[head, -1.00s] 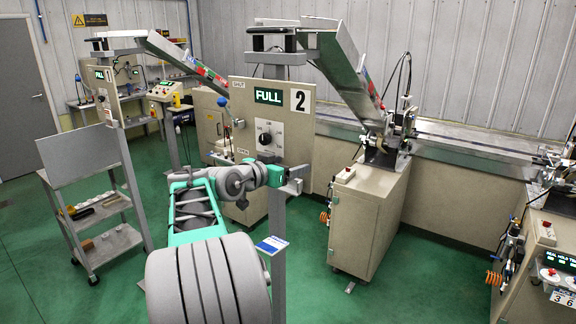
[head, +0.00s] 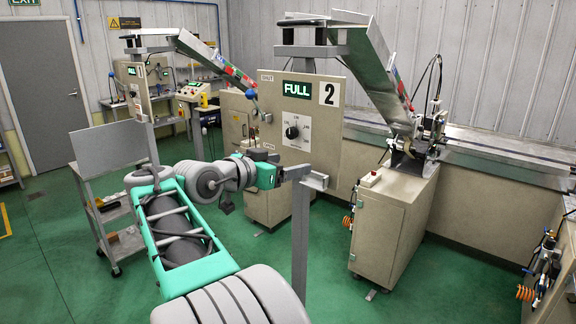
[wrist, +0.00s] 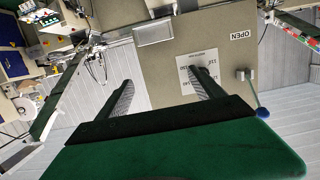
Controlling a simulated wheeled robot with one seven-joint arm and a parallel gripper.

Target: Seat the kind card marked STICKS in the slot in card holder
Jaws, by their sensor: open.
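My gripper (head: 284,174) is in front of the lower part of the beige panel marked FULL and 2 (head: 300,107). In the wrist view its two dark fingers (wrist: 160,88) stand wide apart with nothing between them. A grey metal bracket (head: 316,180) on a post is beside the gripper's tip in the head view. A similar metal piece shows beyond the fingers in the wrist view (wrist: 153,32). I cannot tell whether it is the card holder. No card marked STICKS can be made out.
The panel carries a dial (head: 292,132). A grey post (head: 300,240) stands below the bracket. A beige machine cabinet (head: 392,225) is to the right, and a shelf cart (head: 108,210) is at left.

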